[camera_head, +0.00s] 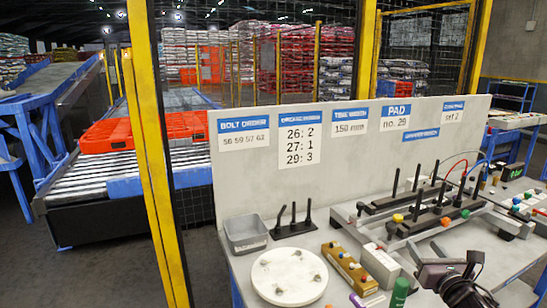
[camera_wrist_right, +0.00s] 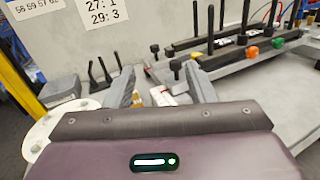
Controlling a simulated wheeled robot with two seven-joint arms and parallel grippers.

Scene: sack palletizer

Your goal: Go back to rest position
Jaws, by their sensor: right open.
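My right gripper (camera_head: 452,270) is at the lower right of the head view, over the front part of the workbench (camera_head: 235,265). In the right wrist view its two grey fingers (camera_wrist_right: 160,88) stand apart, with nothing held between them. Small bench items show beyond the fingers, too partly hidden to name surely. My left gripper is not in view.
The bench holds a grey bin (camera_head: 246,233), a round white plate (camera_head: 289,277), a brass block (camera_head: 350,270), a green cylinder (camera_head: 400,293) and a fixture with black bars (camera_head: 440,218). A signed panel (camera_head: 240,180) stands behind. A yellow post (camera_head: 155,180) is left.

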